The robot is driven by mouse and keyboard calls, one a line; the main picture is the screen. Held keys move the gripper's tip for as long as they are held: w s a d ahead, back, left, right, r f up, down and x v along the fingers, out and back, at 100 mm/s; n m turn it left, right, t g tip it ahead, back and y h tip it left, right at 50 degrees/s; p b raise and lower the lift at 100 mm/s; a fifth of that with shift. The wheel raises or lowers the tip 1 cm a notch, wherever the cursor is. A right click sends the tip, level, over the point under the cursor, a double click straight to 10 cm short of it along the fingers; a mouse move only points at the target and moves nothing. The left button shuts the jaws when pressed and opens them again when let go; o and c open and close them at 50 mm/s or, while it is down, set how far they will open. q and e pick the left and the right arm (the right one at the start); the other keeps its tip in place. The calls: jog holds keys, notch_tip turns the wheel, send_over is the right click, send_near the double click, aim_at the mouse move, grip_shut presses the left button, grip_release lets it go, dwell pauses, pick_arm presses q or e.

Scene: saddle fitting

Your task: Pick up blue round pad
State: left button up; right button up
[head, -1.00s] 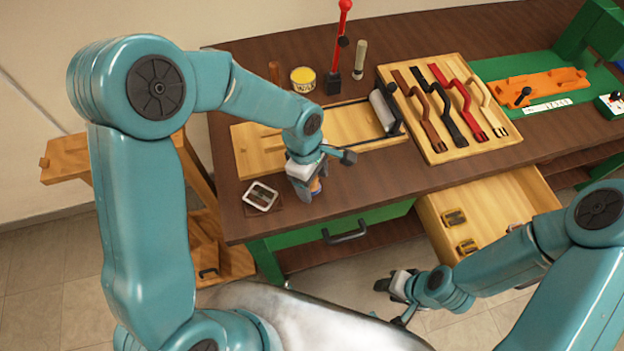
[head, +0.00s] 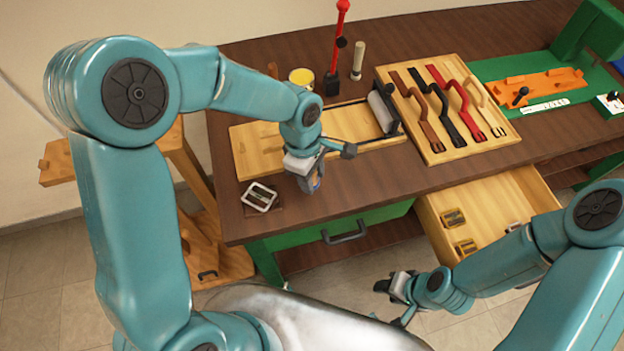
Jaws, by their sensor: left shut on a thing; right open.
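My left gripper (head: 308,184) is above the front left part of the brown workbench, pointing down. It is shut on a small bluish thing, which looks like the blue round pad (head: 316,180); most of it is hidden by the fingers. My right gripper (head: 390,288) is open and empty, low in front of the bench, left of the open drawer.
A rack (head: 440,145) of coloured straps, a yellow tin (head: 301,78) and a red-handled lever (head: 338,40) stand further back. An open drawer (head: 500,195) juts out.

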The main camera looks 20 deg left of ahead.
pick_arm(q)
notch_tip(320, 180, up, 17)
jog(key=shift+r, duration=0.15)
jog(key=o, duration=0.4)
jog(key=c, duration=0.3)
jog(key=shift+w+m, duration=0.1)
jog(key=shift+m, duration=0.2)
jog(key=shift+w+m, duration=0.15)
jog(key=shift+m, duration=0.15)
